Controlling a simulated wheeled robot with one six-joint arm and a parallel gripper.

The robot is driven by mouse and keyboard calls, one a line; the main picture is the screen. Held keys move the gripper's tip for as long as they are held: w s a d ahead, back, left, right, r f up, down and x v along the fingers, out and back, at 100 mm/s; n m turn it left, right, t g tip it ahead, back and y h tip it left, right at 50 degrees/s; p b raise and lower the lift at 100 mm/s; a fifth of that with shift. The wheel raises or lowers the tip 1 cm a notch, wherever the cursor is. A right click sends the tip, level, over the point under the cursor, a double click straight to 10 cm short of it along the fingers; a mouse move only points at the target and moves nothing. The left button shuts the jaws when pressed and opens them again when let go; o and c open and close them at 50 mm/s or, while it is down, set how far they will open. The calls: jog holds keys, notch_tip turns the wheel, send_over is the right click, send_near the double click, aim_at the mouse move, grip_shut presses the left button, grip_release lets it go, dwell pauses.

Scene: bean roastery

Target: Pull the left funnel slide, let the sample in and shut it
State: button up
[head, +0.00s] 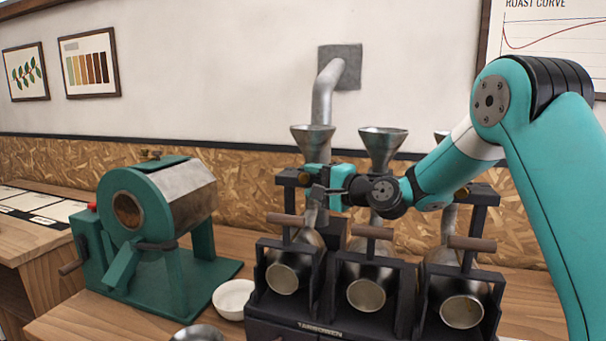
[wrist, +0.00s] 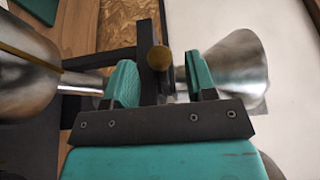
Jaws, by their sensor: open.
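The left funnel (head: 313,137) is a metal cone on a dark frame, above the left tilted drum (head: 288,274). It also shows at the right of the wrist view (wrist: 235,65). A round brass slide knob (wrist: 159,57) appears between my two teal fingertips in the wrist view. My gripper (head: 318,186) is just below the left funnel. It is open, with a finger on each side of the knob and visible gaps. The slide plate behind the knob is mostly hidden, so I cannot tell its position. The sample is not visible.
The middle funnel (head: 383,147) stands close to my wrist. The right funnel is mostly hidden behind my arm; another brass knob (head: 462,192) shows there. Wooden handles (head: 373,232) stick out above the drums. A green roaster (head: 160,215) and white bowl (head: 234,299) stand left.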

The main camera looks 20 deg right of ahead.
aim_at(301, 179)
jog(key=shift+p+x, duration=0.45)
jog(key=shift+x, duration=1.15)
grip_shut()
jog(key=shift+s+a, duration=0.25)
jog(key=shift+s, duration=0.1)
jog(key=shift+s+a+b, duration=0.15)
jog(key=shift+s+a, duration=0.2)
jog(key=shift+s, duration=0.2)
jog(key=shift+s+a+b, duration=0.15)
jog(key=shift+s+a, duration=0.15)
jog(key=shift+s, duration=0.25)
grip_release()
